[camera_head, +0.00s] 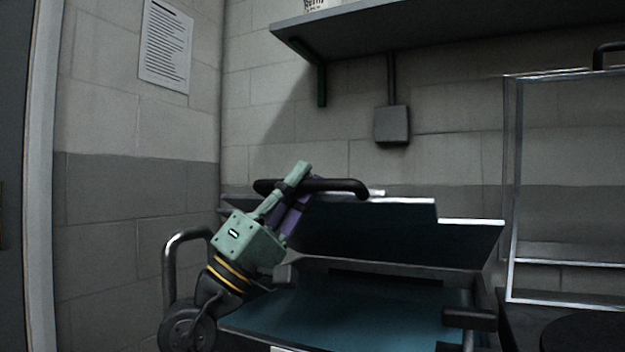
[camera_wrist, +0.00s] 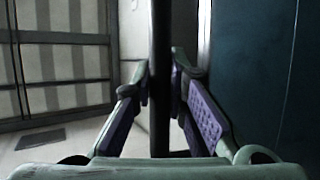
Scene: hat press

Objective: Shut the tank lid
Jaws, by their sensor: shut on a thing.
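The tank lid (camera_head: 370,232) is a dark panel with bright edges, raised and tilted over the tank in the head view. The tank (camera_head: 370,318) below is open, with a blue interior showing. A black bar handle (camera_head: 342,187) runs along the lid's upper edge. My gripper (camera_head: 292,185), pale green with purple pads, is shut on the left part of this handle. In the wrist view the handle (camera_wrist: 160,85) stands as a dark vertical bar between my fingers (camera_wrist: 160,88). The lid's dark blue surface (camera_wrist: 255,70) fills the right side there.
A bent metal rail (camera_head: 170,262) rises left of the tank. A clear framed enclosure (camera_head: 512,190) stands at the right. A shelf (camera_head: 430,28) is fixed to the wall above, with a grey box (camera_head: 392,125) below it. The air directly above the lid looks clear.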

